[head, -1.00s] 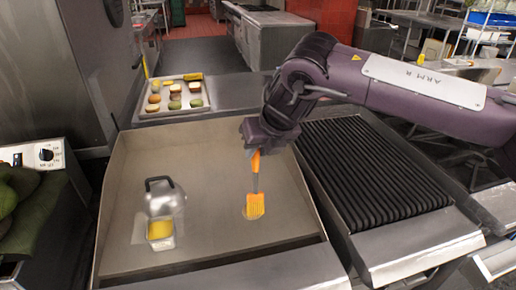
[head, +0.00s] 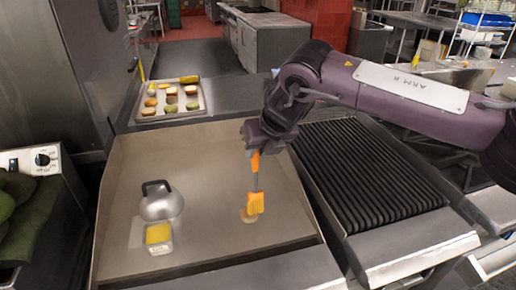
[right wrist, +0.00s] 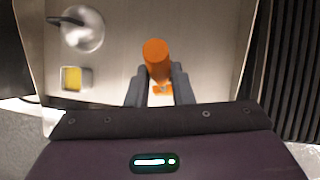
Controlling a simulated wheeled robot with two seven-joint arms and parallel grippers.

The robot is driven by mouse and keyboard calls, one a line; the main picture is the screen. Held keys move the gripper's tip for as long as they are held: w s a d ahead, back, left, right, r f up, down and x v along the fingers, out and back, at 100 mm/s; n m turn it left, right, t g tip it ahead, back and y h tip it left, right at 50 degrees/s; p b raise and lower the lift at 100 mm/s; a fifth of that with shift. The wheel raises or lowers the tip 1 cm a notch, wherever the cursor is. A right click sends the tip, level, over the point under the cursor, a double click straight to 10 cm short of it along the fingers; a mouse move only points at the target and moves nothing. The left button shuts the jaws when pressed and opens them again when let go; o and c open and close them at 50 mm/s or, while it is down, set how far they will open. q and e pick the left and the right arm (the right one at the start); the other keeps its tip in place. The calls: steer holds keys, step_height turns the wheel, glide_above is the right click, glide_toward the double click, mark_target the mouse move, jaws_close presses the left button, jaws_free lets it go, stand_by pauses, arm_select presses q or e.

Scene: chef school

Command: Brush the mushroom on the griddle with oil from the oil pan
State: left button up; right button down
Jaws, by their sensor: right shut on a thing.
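My right gripper (head: 256,146) is shut on the orange handle of a brush (head: 256,202), which hangs bristles down over the griddle (head: 205,180). The handle end (right wrist: 156,52) also shows between the fingers in the right wrist view. A small pale brown piece, seemingly the mushroom (head: 247,215), lies on the griddle at the bristle tips and is partly hidden by them. The bristles look to touch it, but I cannot be sure. The oil pan (head: 158,240), a small square container of yellow oil, sits on the griddle to the left. My left gripper is not in view.
A metal dome with a black handle (head: 160,203) stands just behind the oil pan. A ribbed grill (head: 370,175) lies right of the griddle. A tray of food (head: 172,113) sits behind it. The griddle's back half is clear.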

mark_target(259, 161)
steer(key=shift+f, duration=0.45)
steer(key=shift+s, duration=0.1)
stand_by(0.4)
steer(key=shift+s+a+b, duration=0.2)
steer(key=shift+s+b, duration=0.05)
steer(key=shift+s, duration=0.3)
steer(key=shift+s+a+b, duration=0.15)
steer(key=shift+s+b, duration=0.1)
steer(key=shift+s, duration=0.25)
steer(key=shift+f+b, duration=0.45)
steer(key=shift+f, duration=0.25)
steer(key=shift+w, duration=0.1)
steer(key=shift+w+d+p, duration=0.15)
steer(key=shift+w+p, duration=0.1)
steer(key=shift+w, duration=0.3)
steer(key=shift+w+d+p, duration=0.15)
steer(key=shift+w+p, duration=0.1)
steer(key=shift+w, duration=0.25)
steer(key=shift+f+b, duration=0.4)
steer(key=shift+f, duration=0.3)
